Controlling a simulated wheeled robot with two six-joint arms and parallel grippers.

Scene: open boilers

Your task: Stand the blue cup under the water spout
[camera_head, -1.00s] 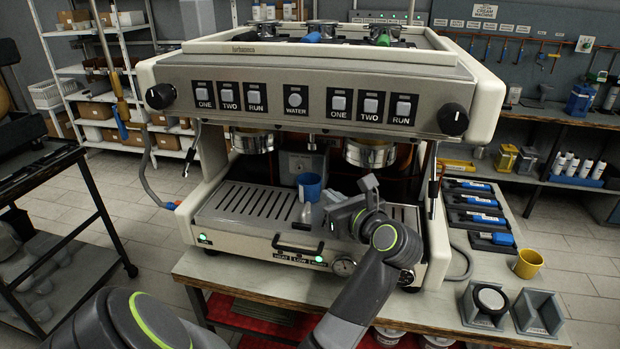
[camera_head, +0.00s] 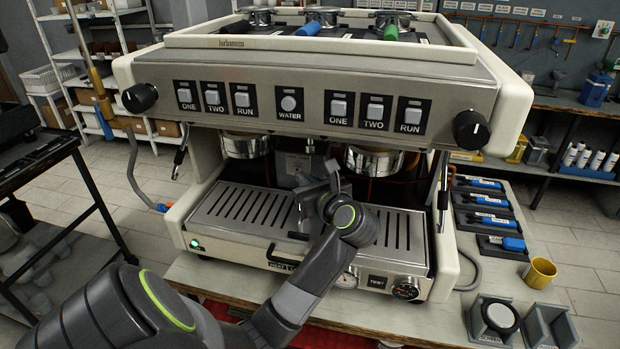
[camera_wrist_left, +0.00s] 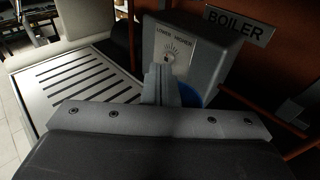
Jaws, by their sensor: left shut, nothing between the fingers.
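The blue cup shows only as a blue patch (camera_wrist_left: 190,97) behind my left fingers in the left wrist view. In the head view it is hidden by my left gripper (camera_head: 318,182). That gripper is shut and empty, over the back of the drip tray (camera_head: 240,208), with its fingers (camera_wrist_left: 162,80) close to the cup. I cannot tell whether they touch it. The water spout (camera_head: 310,146) hangs between the two metal group heads, above my gripper. How the cup stands relative to the spout is hidden. My right gripper is not in view.
A grey box with a dial (camera_wrist_left: 183,48) stands behind the cup, near a BOILER sign (camera_wrist_left: 239,24). Group heads hang at left (camera_head: 244,145) and right (camera_head: 374,160). A yellow cup (camera_head: 540,272) stands at the right. The tray's left side is clear.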

